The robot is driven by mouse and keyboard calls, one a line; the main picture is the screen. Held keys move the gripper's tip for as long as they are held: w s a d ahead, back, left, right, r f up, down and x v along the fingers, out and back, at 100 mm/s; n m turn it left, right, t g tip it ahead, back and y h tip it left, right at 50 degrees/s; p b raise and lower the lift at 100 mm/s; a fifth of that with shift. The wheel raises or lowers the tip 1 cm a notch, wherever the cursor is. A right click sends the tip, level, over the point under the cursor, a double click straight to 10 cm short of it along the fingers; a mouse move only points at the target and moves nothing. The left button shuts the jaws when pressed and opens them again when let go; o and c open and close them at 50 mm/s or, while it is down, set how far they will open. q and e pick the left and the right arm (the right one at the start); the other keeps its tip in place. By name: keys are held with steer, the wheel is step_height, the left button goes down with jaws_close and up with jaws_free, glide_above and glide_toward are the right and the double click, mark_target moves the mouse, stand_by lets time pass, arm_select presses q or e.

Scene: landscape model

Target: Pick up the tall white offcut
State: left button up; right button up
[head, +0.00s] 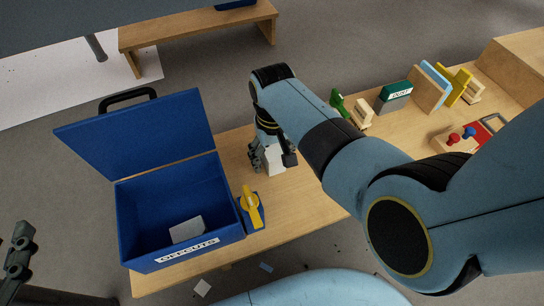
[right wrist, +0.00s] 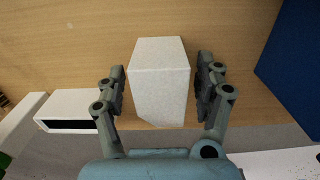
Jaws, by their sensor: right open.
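The tall white offcut (right wrist: 159,82) is a white block between the two fingers of my right gripper (right wrist: 160,90) in the right wrist view. Narrow gaps show on both sides of it, so the gripper is open around it. In the head view the white offcut (head: 274,160) shows partly below my right gripper (head: 272,157), on the wooden table (head: 295,205). The gripper hides its upper part. My left gripper (head: 20,250) is at the lower left edge of the head view, away from the table; its opening is unclear.
A blue box (head: 135,225) labelled for offcuts stands open left of the offcut, with a pale piece (head: 187,230) inside. A yellow-handled blue item (head: 251,208) stands beside it. Books (head: 430,87), small blocks and a red tray (head: 483,132) are at the right.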

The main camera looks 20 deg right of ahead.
arm_select(q)
steer(key=shift+w+d+r+t, duration=0.1)
steer(key=shift+w+r+t, duration=0.3)
steer(key=shift+r, duration=0.35)
steer(key=shift+w+d+r+t, duration=0.1)
steer(key=shift+w+r+t, duration=0.3)
steer(key=shift+r, duration=0.35)
arm_select(e)
steer(key=shift+f, duration=0.25)
steer(key=c, duration=0.8)
